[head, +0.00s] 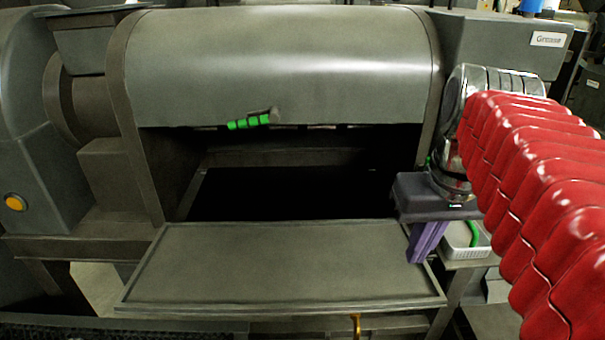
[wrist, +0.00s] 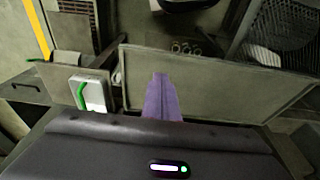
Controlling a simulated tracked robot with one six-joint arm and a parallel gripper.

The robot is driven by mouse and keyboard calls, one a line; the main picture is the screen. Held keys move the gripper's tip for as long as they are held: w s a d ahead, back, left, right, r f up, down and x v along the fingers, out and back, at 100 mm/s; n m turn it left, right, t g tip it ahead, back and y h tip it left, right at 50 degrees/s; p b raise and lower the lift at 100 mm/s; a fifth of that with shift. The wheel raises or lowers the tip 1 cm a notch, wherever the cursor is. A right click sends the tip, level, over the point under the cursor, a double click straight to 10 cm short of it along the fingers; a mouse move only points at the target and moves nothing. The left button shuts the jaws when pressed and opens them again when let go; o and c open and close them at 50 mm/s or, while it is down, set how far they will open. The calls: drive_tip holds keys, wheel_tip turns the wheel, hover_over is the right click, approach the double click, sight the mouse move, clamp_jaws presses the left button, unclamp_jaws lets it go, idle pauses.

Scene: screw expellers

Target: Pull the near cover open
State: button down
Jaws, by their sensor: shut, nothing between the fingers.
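The curved grey cover (head: 285,65) spans the machine in the head view, with a green-gripped handle (head: 249,122) at its lower edge. Below that edge is a wide dark opening. My gripper (head: 424,248) has purple fingers pointing down, close together and empty. It is at the right end of the flat grey tray (head: 280,265), well to the right of the handle and lower. In the wrist view my purple fingers (wrist: 160,95) show over the grey tray (wrist: 220,92). The handle does not show in the wrist view.
A grey housing with an orange button (head: 15,203) stands at the left. The space above the tray is clear.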

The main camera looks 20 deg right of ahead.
drive_tip(key=shift+s+r, duration=0.3)
drive_tip(key=shift+r, duration=0.3)
drive_tip(key=c, duration=2.4)
unclamp_jaws()
drive_tip(key=shift+c, duration=0.2)
drive_tip(key=shift+o, duration=0.8)
drive_tip(key=shift+a+f, duration=0.1)
drive_tip(key=shift+a, duration=0.05)
drive_tip(key=shift+o, duration=0.6)
drive_tip(key=shift+w+a+f, duration=0.15)
drive_tip(key=shift+a+f, duration=0.05)
drive_tip(key=shift+a, duration=0.05)
drive_tip(key=o, duration=0.4)
drive_tip(key=w+a+f+n+t, duration=0.1)
drive_tip(key=w+a+f, duration=0.1)
drive_tip(key=a+f, duration=0.3)
drive_tip(key=shift+w+a+f+n+t, duration=0.25)
drive_tip(key=shift+a+f+n+t, duration=0.15)
drive_tip(key=shift+a, duration=0.6)
drive_tip(key=a+f+n+t, duration=0.1)
drive_tip(key=a+f, duration=0.4)
drive_tip(key=a, duration=0.1)
drive_tip(key=shift+w+a+f+n+t+y, duration=0.15)
drive_tip(key=shift+w+a+n+t+y, duration=0.15)
drive_tip(key=shift+a+y, duration=0.1)
